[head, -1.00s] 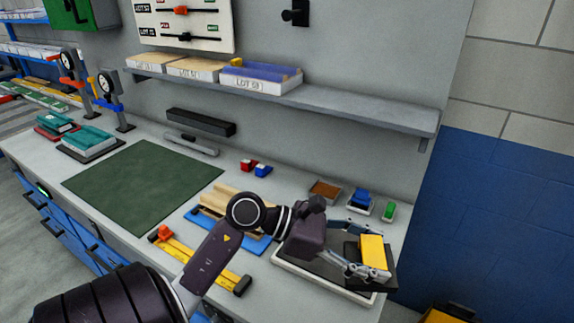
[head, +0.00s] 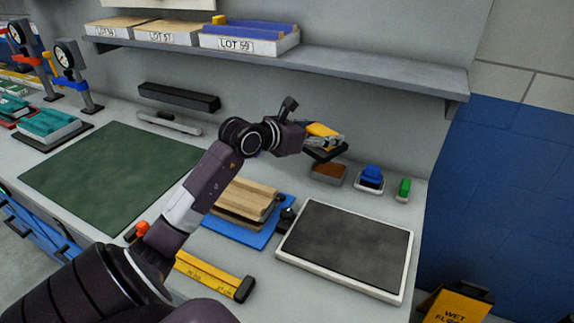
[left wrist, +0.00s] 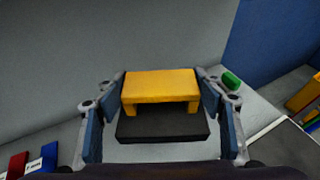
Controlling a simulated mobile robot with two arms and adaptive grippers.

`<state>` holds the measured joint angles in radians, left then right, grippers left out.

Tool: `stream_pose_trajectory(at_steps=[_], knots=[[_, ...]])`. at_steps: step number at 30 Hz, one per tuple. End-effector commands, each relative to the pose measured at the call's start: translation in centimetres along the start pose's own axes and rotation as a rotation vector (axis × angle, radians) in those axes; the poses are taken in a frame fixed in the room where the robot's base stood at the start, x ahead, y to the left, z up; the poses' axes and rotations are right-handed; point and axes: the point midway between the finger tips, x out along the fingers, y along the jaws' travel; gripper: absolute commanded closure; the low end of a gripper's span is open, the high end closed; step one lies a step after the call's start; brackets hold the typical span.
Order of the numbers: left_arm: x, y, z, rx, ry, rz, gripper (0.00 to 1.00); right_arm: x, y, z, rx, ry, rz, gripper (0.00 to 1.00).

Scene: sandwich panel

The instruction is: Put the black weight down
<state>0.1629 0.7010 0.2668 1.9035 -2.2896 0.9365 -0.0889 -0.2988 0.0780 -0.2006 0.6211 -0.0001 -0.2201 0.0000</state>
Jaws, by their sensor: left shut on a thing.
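The black weight (head: 326,154) is a flat black slab with a yellow handle (head: 320,130). My left gripper (head: 333,143) is shut on it by the handle and holds it in the air in front of the back wall, below the shelf. In the left wrist view the yellow handle (left wrist: 160,84) sits between the two fingers, with the black slab (left wrist: 160,125) below it. My right gripper is not in view.
A white-rimmed tray with a dark, bare surface (head: 345,243) lies at the right. Wooden pieces (head: 240,200) lie on a blue mat (head: 215,224), with a yellow bar (head: 212,274) in front. Small brown (head: 328,172), blue (head: 371,176) and green (head: 403,188) items stand behind the tray. The green mat (head: 110,180) is clear.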

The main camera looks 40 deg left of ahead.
Motion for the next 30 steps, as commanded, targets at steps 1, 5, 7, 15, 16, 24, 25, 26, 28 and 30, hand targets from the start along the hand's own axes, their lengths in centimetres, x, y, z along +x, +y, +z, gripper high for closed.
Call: stream_pose_trajectory(at_steps=[1,5,7,15,16,24,25,26,28,30], knots=[[0.2,1.9,1.3,-0.008,-0.019,0.051,0.96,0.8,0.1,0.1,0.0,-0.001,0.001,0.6],[0.3,6.2,3.3,-0.052,-0.019,0.17,0.96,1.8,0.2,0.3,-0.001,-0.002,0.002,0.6],[0.1,8.1,4.3,-0.073,-0.02,0.224,0.96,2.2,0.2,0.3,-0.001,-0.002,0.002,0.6],[-0.8,12.8,6.7,-0.127,-0.016,0.356,0.96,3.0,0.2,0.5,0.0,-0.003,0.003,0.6],[-0.9,13.1,6.8,-0.13,-0.015,0.363,0.96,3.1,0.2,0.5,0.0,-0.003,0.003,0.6],[-0.6,14.1,6.0,-0.144,-0.009,0.389,0.96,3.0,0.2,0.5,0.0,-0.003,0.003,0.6],[-0.5,14.1,5.5,-0.144,-0.007,0.39,0.96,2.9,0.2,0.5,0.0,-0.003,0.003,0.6],[-0.3,14.1,5.0,-0.143,-0.006,0.39,0.96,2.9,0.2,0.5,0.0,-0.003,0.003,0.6],[0.2,14.0,3.5,-0.144,-0.004,0.389,0.96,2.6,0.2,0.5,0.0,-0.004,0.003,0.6],[0.7,14.0,2.1,-0.143,-0.005,0.389,0.96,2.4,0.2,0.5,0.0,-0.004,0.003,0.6]])
